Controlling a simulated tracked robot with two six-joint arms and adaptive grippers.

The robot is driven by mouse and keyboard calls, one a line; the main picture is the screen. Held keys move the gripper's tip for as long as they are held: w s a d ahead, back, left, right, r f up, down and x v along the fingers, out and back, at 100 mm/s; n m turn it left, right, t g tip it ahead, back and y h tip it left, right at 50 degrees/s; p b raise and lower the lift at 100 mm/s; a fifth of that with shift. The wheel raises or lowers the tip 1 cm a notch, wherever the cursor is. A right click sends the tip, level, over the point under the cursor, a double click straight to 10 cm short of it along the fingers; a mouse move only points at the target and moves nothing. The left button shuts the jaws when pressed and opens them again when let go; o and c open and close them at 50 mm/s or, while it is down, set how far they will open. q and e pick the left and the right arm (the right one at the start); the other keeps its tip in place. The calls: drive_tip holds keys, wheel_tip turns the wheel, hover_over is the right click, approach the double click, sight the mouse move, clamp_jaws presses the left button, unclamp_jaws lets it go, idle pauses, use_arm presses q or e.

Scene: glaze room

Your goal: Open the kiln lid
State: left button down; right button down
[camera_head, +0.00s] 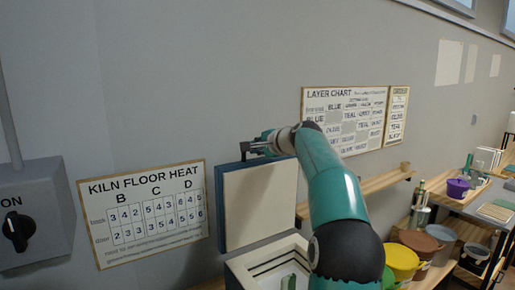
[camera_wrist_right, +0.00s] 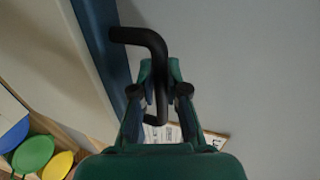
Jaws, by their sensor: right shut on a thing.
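The kiln lid (camera_head: 258,205) stands about upright against the grey wall, its pale inner face towards me and its blue edge showing. Its black handle (camera_head: 246,149) is at the lid's top. My right gripper (camera_head: 262,145) is at that handle. In the right wrist view the fingers (camera_wrist_right: 160,88) are closed around the bent black handle (camera_wrist_right: 148,38), beside the blue lid edge (camera_wrist_right: 103,45). The kiln body (camera_head: 242,272) is below, open at the top, with something green inside. My right arm hides part of the kiln. My left gripper is not in view.
A control box (camera_head: 30,215) with a knob marked ON is on the wall at left, beside a kiln floor heat chart (camera_head: 145,215). A layer chart (camera_head: 345,115) hangs behind my arm. At right are a wooden shelf (camera_head: 375,184), coloured buckets (camera_head: 403,257) and a bench.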

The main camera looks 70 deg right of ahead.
drive_tip(key=c, duration=1.2)
unclamp_jaws()
drive_tip(key=shift+s, duration=0.1)
drive_tip(key=v, duration=1.2)
